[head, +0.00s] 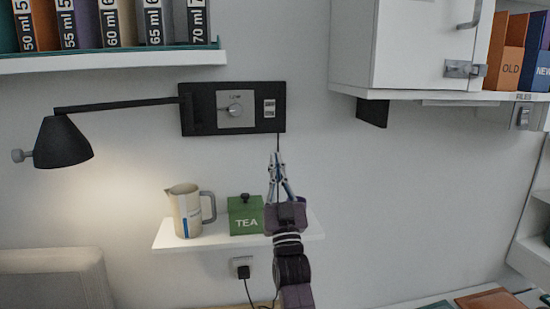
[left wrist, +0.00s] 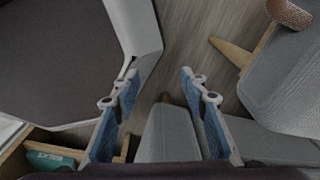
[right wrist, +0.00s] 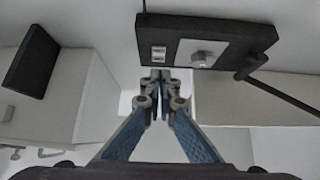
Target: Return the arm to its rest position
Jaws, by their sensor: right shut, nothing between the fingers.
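My right arm comes up from the bottom of the head view, and its gripper (head: 277,156) points up just below the black wall panel (head: 202,119). In the right wrist view the fingertips of this gripper (right wrist: 160,73) meet and hold nothing. The panel (right wrist: 223,42) with its dial and switches shows beyond the tips. I cannot tell the exact gap between them. My left gripper (left wrist: 158,80) shows only in the left wrist view. Its blue fingers are apart, with nothing between them, above chairs and a wooden floor.
A small shelf (head: 172,243) behind the right arm bears a jug (head: 188,214) and a green TEA box (head: 246,216). A black lamp (head: 62,143) reaches out left. A white cabinet (head: 415,45) hangs upper right. Grey chair parts (left wrist: 285,75) lie near the left gripper.

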